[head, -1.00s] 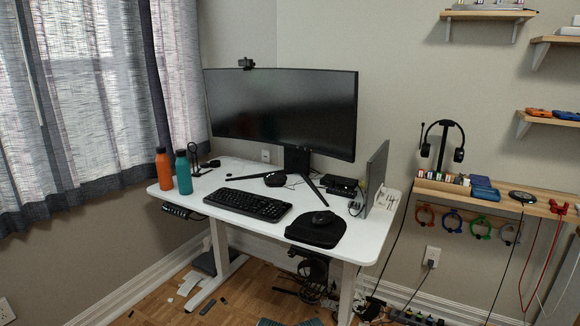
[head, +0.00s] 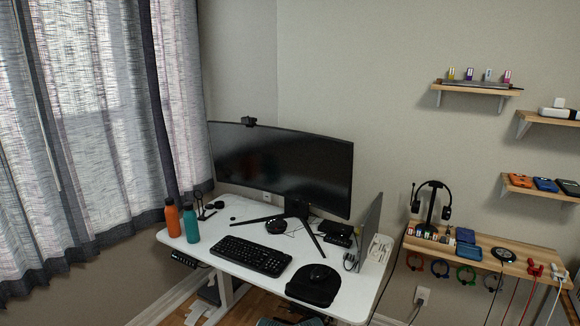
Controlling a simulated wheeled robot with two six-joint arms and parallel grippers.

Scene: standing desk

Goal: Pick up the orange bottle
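The orange bottle (head: 173,218) stands upright at the left end of the white desk (head: 213,262). It has a dark cap. A teal bottle (head: 191,224) with a dark cap stands upright just to its right, close beside it. Neither of my grippers shows in the head view.
A black keyboard (head: 253,255), a mouse pad (head: 313,289) with a mouse, and a wide monitor (head: 280,168) occupy the desk. A small black stand (head: 204,209) is behind the bottles. A grey curtain (head: 100,130) hangs at left. A wooden shelf (head: 480,248) with a headset stands at right.

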